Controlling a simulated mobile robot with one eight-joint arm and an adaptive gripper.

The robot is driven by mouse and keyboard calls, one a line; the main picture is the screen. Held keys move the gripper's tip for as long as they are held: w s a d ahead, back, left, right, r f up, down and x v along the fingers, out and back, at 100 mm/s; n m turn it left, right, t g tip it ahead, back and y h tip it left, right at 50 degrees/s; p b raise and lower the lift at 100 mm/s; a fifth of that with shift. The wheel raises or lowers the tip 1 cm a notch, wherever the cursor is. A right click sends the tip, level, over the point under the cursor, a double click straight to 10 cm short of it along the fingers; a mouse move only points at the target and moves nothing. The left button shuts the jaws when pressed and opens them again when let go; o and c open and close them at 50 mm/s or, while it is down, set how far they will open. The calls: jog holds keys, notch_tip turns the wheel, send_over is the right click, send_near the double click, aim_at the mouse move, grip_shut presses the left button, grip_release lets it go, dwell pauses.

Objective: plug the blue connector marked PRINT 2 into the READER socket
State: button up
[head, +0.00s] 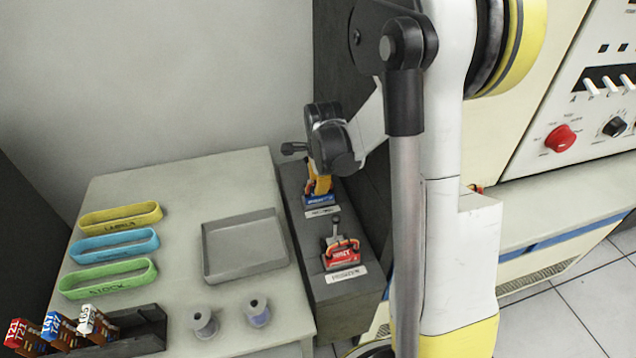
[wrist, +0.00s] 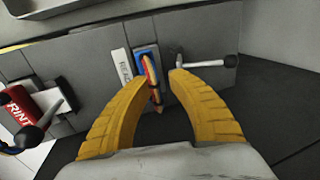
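The blue connector (head: 319,201) sits at the far socket on the dark grey bench; its marking is not readable. In the wrist view the blue connector (wrist: 146,60), with red and yellow wires, stands beside a white label (wrist: 122,66) whose visible letters look like the start of READER. My gripper (wrist: 161,79) has its yellow fingertips apart, close around the connector's wire side, with a gap at the right finger. In the head view my gripper (head: 318,184) is just above the connector and partly hides it. I cannot see how deep the connector sits.
A red connector (head: 341,255) marked PRINT sits in the nearer socket, its lever up. The side table holds an empty grey tray (head: 246,275), coloured bands, two spools (head: 203,322) and a rack (head: 140,318) of connectors.

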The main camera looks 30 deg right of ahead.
aim_at(320, 207)
jog(key=v, duration=1.2)
jog(key=s+a+r+n+t, duration=0.2)
jog(key=s+a+n, duration=0.5)
jog(key=n, duration=0.3)
jog(key=s+a+r+n+t+y, duration=0.1)
jog(key=s+a+r+n+t, duration=0.1)
jog(key=s+a+n, duration=0.5)
jog(key=s+r+n, duration=0.1)
jog(key=n, duration=0.3)
jog(key=shift+s+a+t, duration=0.3)
jog(key=shift+s, duration=0.05)
jog(key=shift+c, duration=0.3)
